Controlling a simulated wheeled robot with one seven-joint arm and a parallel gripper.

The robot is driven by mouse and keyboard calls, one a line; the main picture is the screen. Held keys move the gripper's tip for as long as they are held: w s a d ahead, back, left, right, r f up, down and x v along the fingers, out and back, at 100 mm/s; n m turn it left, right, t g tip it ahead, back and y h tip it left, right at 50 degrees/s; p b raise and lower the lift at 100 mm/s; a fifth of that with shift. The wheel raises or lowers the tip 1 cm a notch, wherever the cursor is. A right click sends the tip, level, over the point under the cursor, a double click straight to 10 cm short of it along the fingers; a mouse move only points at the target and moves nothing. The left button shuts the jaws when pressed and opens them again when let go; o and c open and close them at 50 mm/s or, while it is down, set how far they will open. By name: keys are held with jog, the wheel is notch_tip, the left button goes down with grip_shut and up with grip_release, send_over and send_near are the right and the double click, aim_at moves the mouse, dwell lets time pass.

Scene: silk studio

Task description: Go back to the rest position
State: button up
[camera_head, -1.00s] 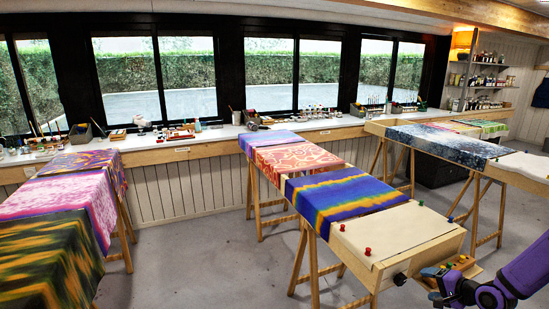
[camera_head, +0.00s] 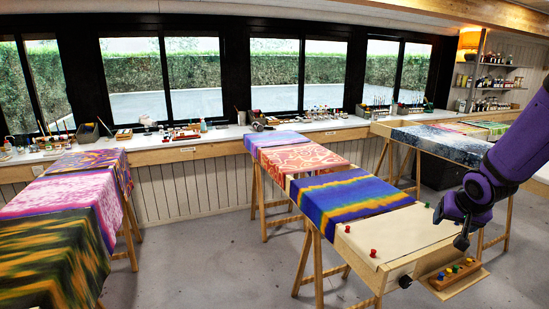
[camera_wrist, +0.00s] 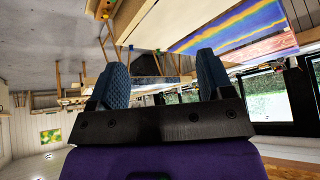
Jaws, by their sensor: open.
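My gripper (camera_head: 462,226) hangs at the end of my purple arm at the right of the head view. It is near the right end of the pale work table (camera_head: 392,236), above or beside its edge; the exact gap is hard to tell. In the wrist view my gripper (camera_wrist: 163,78) shows two blue textured fingers set wide apart, with nothing between them. The wrist view is turned, with the table and its rainbow cloth at the top.
A wooden tray (camera_head: 457,273) with several coloured pegs sits at the table's right front. Red pins stand on the pale top. A rainbow-striped cloth (camera_head: 345,197) covers the table's left part. More cloth-covered tables stand left and right. Grey floor (camera_head: 200,265) is clear between them.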

jog(key=s+a+r+n, duration=0.1)
jog(key=s+a+r, duration=0.4)
jog(key=s, duration=0.3)
jog(key=s+a+r+n+y, duration=0.1)
jog(key=s+a+r+n, duration=0.1)
jog(key=s+a+r, duration=0.4)
jog(key=s+a+r+n+y, duration=0.1)
jog(key=s+a+r, duration=0.4)
jog(key=s, duration=0.7)
notch_tip(320, 180, up, 3)
jog(key=shift+a+f+n+g, duration=0.25)
jog(key=shift+n+g, duration=0.15)
jog(key=shift+n, duration=0.1)
